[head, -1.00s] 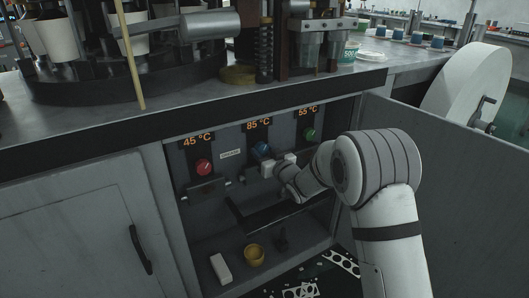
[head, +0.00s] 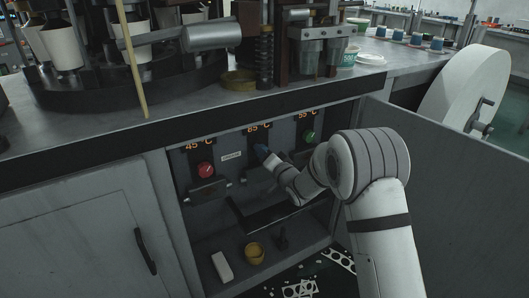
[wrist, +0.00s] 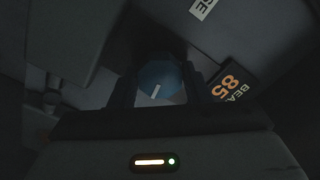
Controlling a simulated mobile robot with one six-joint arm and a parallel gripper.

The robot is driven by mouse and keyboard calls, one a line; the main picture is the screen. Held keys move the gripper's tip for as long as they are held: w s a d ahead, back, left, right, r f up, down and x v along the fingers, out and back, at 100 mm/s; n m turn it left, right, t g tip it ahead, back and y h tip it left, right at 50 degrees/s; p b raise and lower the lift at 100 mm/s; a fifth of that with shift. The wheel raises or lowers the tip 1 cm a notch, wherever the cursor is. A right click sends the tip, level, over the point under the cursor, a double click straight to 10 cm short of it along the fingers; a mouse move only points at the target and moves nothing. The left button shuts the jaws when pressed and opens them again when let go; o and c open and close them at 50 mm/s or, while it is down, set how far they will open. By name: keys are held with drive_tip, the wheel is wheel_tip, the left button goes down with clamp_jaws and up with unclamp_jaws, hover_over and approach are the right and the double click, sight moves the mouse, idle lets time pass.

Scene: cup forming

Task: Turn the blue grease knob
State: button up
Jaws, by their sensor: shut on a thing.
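The blue knob (head: 262,151) is on the panel inside the open cabinet, below the middle display reading 85. In the wrist view the blue knob (wrist: 158,76) sits between my two dark fingers, its white pointer line tilted. My gripper (wrist: 160,92) is shut on it, one finger on each side. In the head view my gripper (head: 269,161) is at the knob and hides part of it. The panel looks rolled in the wrist view, with the 85 display (wrist: 229,86) slanted at the right.
A red knob (head: 205,170) under a 45 °C display is to the left, and a green knob (head: 308,136) to the right. A dark ledge (head: 265,215) runs below. A yellow cup (head: 254,252) and a white block (head: 222,266) lie on the cabinet floor. The open door (head: 440,180) stands at right.

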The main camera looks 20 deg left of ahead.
drive_tip(key=shift+f+m+p, duration=0.1)
drive_tip(key=shift+m+p, duration=1.15)
drive_tip(key=shift+m, duration=2.35)
drive_tip(key=o, duration=1)
drive_tip(key=p+v, duration=0.1)
drive_tip(key=v, duration=0.7)
